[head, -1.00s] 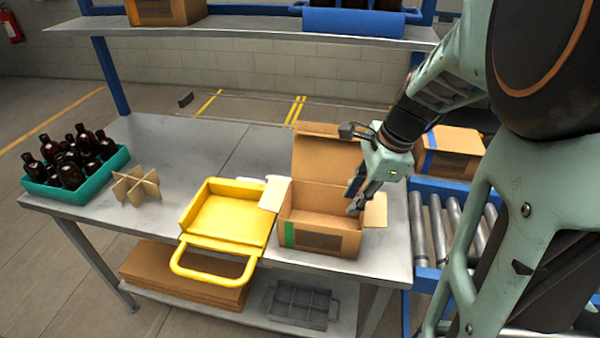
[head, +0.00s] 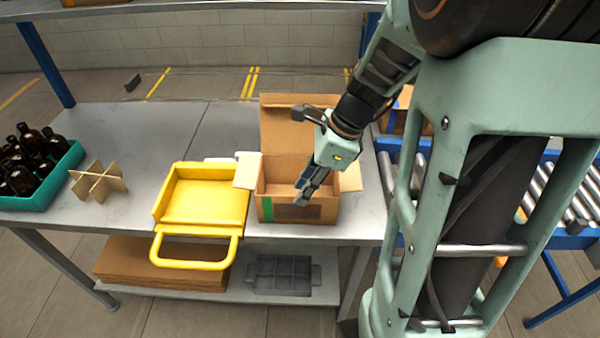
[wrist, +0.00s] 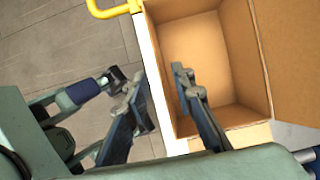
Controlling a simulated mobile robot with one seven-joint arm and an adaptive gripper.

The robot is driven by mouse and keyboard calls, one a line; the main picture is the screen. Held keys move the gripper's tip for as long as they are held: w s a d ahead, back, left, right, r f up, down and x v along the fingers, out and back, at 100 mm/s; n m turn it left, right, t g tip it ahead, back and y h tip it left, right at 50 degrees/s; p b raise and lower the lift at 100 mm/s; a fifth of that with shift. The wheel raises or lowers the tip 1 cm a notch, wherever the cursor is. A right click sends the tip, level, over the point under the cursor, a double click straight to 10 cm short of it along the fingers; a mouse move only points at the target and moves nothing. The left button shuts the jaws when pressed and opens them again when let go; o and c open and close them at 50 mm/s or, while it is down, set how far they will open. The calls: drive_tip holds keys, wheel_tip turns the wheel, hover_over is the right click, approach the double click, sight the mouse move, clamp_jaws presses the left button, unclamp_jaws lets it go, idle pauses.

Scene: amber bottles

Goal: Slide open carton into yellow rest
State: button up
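The open cardboard carton (head: 270,208) stands on the grey workbench with its back lid up and side flaps out. The yellow rest (head: 205,200), a shallow tray with a loop handle toward the front, lies just left of it. The carton's left flap reaches the rest's right edge. My gripper (head: 303,192) is at the carton's near wall, pointing down. In the wrist view my gripper (wrist: 158,88) is open, one finger over the carton's inside and the other outside the near wall. The carton (wrist: 205,60) looks empty there. Finger contact with the wall cannot be told.
A cardboard divider (head: 98,182) and a teal crate (head: 60,175) of amber bottles stand at the left of the bench. A roller conveyor (head: 560,190) is at the right. Flat cardboard and a grey grid tray (head: 283,275) lie on the lower shelf.

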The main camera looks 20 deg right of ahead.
sight(281, 222)
drive_tip(key=b+x, duration=0.1)
drive_tip(key=x, duration=0.9)
drive_tip(key=shift+b, duration=0.35)
clamp_jaws()
